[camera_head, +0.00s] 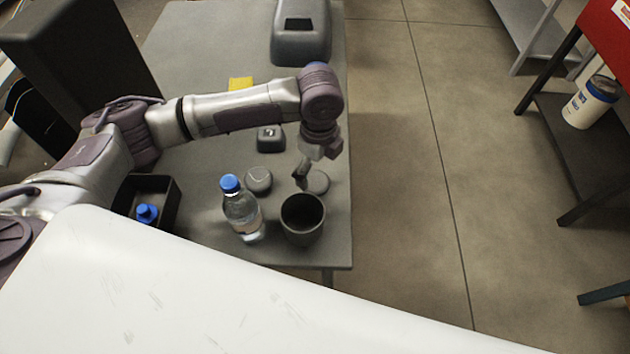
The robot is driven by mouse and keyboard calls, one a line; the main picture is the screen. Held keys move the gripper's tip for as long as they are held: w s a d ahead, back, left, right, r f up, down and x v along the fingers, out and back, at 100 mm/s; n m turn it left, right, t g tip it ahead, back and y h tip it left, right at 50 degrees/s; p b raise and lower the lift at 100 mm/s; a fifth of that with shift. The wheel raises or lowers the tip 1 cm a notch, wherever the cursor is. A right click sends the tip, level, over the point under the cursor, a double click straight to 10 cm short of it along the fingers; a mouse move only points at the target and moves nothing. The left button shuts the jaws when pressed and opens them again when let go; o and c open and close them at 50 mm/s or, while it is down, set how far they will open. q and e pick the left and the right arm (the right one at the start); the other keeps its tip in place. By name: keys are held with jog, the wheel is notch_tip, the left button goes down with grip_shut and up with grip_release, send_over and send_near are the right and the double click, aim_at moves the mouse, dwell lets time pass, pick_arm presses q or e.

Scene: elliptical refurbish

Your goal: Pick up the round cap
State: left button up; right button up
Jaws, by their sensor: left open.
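Two small round grey cap-like pieces lie on the grey table. One round piece (259,179) is behind the bottle, and the other round piece (319,182) is behind the dark cup near the table's right edge. I cannot tell which one is the round cap. My left gripper (301,179) points down at the left side of the right-hand piece, which it partly overlaps in the picture. It is open with nothing seen in it. Whether it touches the piece is not clear. My right gripper is out of view.
A clear bottle with a blue cap (242,212) and a dark open cup (303,222) stand close in front. A black bin (167,190) holds a blue-topped item. A small grey device (270,140) and a yellow piece (240,84) lie farther back. Open floor lies right.

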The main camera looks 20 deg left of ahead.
aim_at(315, 181)
pick_arm(q)
jog(key=f, duration=0.4)
jog(key=shift+s+a, duration=0.25)
jog(key=shift+a, duration=0.05)
jog(key=shift+f, duration=0.5)
jog(key=shift+c, duration=0.7)
jog(key=c, duration=0.8)
jog(key=shift+c, duration=0.5)
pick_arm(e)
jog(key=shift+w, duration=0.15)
pick_arm(q)
jog(key=shift+r, duration=0.1)
